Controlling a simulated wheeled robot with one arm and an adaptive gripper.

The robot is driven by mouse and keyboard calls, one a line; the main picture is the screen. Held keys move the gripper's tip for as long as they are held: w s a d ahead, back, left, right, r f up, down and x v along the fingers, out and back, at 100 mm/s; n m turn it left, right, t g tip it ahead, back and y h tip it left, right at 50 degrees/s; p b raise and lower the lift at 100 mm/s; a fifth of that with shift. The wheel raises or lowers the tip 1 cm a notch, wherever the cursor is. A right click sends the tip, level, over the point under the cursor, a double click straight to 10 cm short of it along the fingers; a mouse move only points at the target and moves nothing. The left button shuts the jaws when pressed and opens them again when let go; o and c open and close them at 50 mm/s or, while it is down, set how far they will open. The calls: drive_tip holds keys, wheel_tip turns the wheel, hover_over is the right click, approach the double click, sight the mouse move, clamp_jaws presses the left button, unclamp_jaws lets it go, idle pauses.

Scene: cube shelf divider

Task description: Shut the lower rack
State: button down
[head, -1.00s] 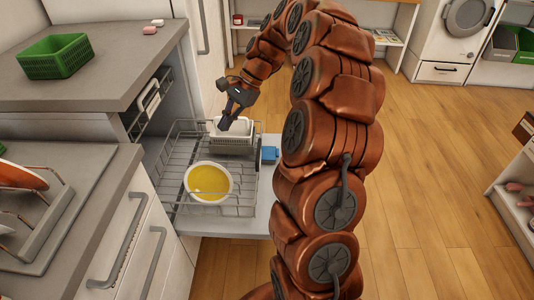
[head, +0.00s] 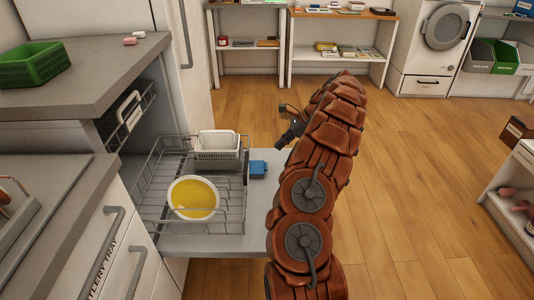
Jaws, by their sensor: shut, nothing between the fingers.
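The lower rack (head: 150,190) is a grey wire basket, pulled out of the dishwasher over its lowered door (head: 205,246). A yellow plate or bowl with a white rim (head: 193,198) lies in it, and a white basket (head: 219,146) sits at its far right part. A blue block (head: 258,170) is on the door just right of the rack. My gripper (head: 284,141) is shut and empty, in the air to the right of the rack's far end, apart from it. My arm hides part of the gripper and the door's right side.
The upper rack (head: 131,110) sits inside the dishwasher under the counter. A green basket (head: 33,63) stands on the counter at left. Drawers (head: 110,255) are at the front left. The wooden floor (head: 430,170) to the right is open, with shelves (head: 340,50) at the back.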

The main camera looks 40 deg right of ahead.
drive_tip(key=w+a+r+b+x, duration=0.1)
drive_tip(key=x, duration=1.1)
drive_tip(key=shift+w+a+r, duration=0.2)
drive_tip(key=shift+a, duration=0.25)
